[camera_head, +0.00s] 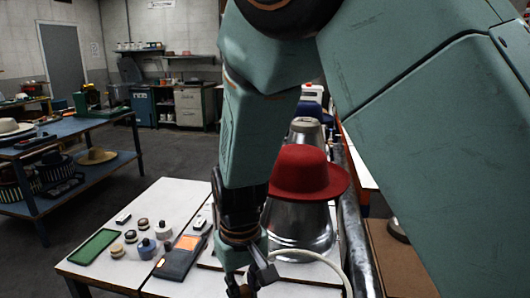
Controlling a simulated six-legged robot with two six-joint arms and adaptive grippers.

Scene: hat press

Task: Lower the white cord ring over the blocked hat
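The red felt hat (308,172) sits on top of a shiny metal block stand (302,225), upright, brim flared. The white cord ring (326,260) shows as a pale arc low in front of the stand, below the hat; the rest is cut off by the bottom edge or hidden. The gripper (248,287) of my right arm, whose teal links come in from the top right, points down at the left end of that arc. Its fingers show partly, with the tips at the frame's bottom edge. I cannot tell whether they hold the cord. My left gripper is out of view.
A white table (150,208) holds small jars (146,248), a dark orange-screened device (180,258) and a green-faced tray (93,247). More metal forms (306,130) stand behind the hat. A blue bench (65,132) with hats is at left.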

